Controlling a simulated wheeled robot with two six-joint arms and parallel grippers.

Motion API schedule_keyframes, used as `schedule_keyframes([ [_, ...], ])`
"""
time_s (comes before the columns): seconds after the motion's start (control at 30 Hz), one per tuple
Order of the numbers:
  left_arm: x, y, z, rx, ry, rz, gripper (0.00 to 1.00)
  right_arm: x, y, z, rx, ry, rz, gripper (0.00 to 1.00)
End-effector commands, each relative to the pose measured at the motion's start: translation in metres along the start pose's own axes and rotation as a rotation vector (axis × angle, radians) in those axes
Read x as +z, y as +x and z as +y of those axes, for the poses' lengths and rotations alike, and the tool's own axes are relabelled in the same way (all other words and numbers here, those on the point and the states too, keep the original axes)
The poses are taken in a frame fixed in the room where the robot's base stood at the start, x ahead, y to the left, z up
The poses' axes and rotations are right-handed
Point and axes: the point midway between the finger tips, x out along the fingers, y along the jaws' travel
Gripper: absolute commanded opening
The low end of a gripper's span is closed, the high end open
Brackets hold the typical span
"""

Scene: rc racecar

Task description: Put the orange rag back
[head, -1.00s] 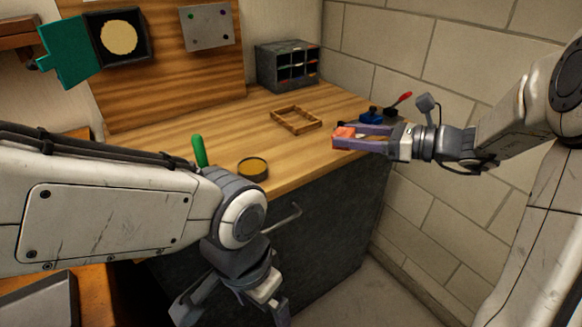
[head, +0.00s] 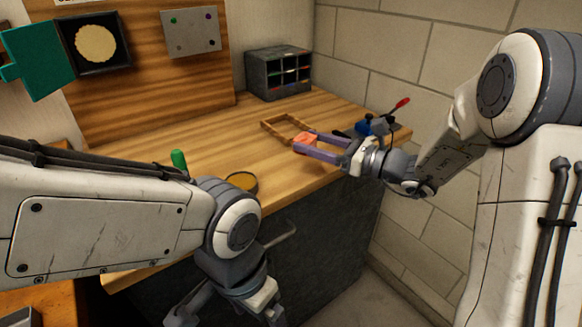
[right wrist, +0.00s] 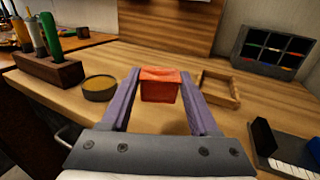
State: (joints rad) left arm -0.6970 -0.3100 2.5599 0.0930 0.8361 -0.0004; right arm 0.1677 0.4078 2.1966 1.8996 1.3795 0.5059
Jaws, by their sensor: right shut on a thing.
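The orange rag (head: 305,141) looks like a small folded orange-red block. My right gripper (head: 312,148) is shut on it and holds it over the front part of the workbench. In the right wrist view the rag (right wrist: 160,85) sits between the two purple fingertips of the gripper (right wrist: 160,92). An open wooden frame (head: 272,124) lies flat on the bench just behind and left of the rag; it also shows in the right wrist view (right wrist: 232,92). My left gripper (head: 225,312) hangs low in front of the bench, partly cut off by the picture's bottom edge.
A round tin with yellow contents (head: 241,181) stands near the bench's front edge. A tool block (right wrist: 48,71) is at left in the wrist view. A blue device with a red handle (head: 374,125) is at right. A grey drawer cabinet (head: 278,74) stands at the back.

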Motion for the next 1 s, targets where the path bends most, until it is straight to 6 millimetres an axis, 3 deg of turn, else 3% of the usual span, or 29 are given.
schedule_keyframes([
  [0.1, 0.000, 0.003, 0.000, 0.000, 0.000, 0.000, 0.91, -0.017, 0.025, 0.010, 0.006, 0.003, 0.001, 0.17],
  [0.3, 0.000, 0.004, 0.000, 0.000, 0.000, 0.000, 0.91, -0.028, 0.045, 0.015, 0.000, 0.000, 0.001, 0.17],
  [0.43, 0.000, 0.005, 0.000, 0.000, 0.000, 0.000, 0.91, -0.036, 0.046, 0.015, -0.001, 0.001, 0.002, 0.17],
  [0.67, 0.001, 0.009, -0.001, 0.000, 0.000, 0.000, 0.91, -0.068, 0.044, 0.014, -0.005, 0.003, 0.002, 0.17],
  [0.87, 0.001, 0.009, -0.001, 0.000, 0.000, 0.000, 0.91, -0.069, 0.044, 0.014, -0.004, 0.000, 0.000, 0.17],
  [0.9, 0.001, 0.009, -0.001, 0.000, 0.000, 0.000, 0.91, -0.069, 0.044, 0.014, -0.004, 0.000, 0.001, 0.69],
  [0.97, 0.001, 0.009, -0.001, 0.000, 0.000, 0.000, 0.91, -0.069, 0.044, 0.014, -0.004, 0.000, 0.001, 0.91],
  [1.0, 0.001, 0.009, -0.001, 0.000, 0.000, 0.000, 0.91, -0.069, 0.044, 0.014, -0.004, 0.000, 0.001, 0.91],
])
